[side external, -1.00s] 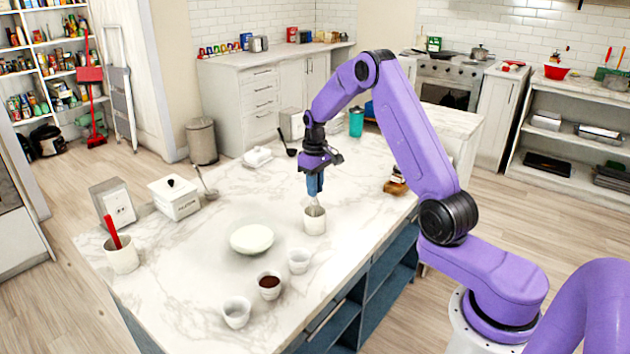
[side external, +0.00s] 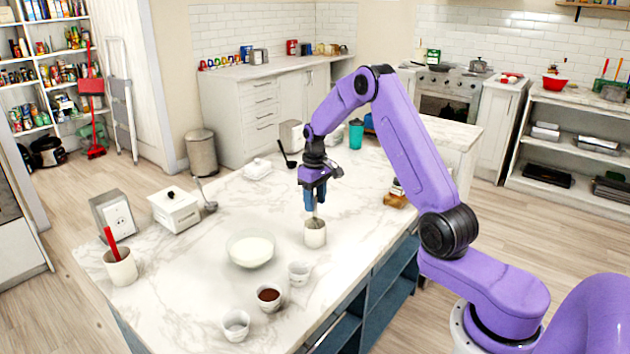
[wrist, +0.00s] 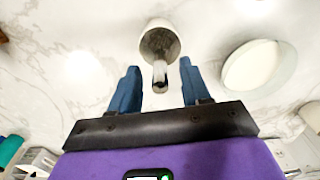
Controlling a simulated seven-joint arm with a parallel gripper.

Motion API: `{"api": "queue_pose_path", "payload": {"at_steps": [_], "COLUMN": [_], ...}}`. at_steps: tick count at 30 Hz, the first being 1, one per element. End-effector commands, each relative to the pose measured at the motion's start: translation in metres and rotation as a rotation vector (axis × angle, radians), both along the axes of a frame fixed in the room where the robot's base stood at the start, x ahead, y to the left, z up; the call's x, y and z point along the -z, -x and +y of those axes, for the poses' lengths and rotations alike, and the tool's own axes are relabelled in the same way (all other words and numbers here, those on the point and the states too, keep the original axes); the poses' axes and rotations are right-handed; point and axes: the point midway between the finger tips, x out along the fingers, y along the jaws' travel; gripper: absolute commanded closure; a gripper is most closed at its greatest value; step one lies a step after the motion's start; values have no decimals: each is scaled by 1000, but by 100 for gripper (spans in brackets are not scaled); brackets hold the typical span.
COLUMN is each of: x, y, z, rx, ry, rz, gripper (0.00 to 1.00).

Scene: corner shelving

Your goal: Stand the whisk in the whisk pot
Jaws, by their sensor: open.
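The whisk pot (side external: 315,235) is a small pale cup on the marble counter, directly below my gripper (side external: 315,209). The whisk (wrist: 160,76) stands in it, with its metal handle sticking up out of the rim; its lower part is hidden inside the pot. In the wrist view the pot (wrist: 158,32) is just beyond my gripper (wrist: 160,84). The blue fingers are spread, one on each side of the handle, with a visible gap on both sides.
A white bowl (side external: 250,250), a small white cup (side external: 299,273), a cup of brown powder (side external: 268,296) and another cup (side external: 236,325) stand nearby. A crock with a red utensil (side external: 121,268) and a lidded white box (side external: 175,210) are at left. Counter right of the pot is clear.

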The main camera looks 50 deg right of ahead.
Motion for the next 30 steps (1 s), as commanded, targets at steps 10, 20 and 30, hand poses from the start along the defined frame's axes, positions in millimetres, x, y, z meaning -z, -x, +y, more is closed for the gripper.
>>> {"api": "queue_pose_path", "payload": {"at_steps": [10,20,30], "x": [-62,-130,-168], "y": [-1,-1,0], "z": [0,-1,0], "rx": [0,1,0], "ry": [3,2,1], "rz": [-7,-6,-3], "gripper": [53,53,53]}}
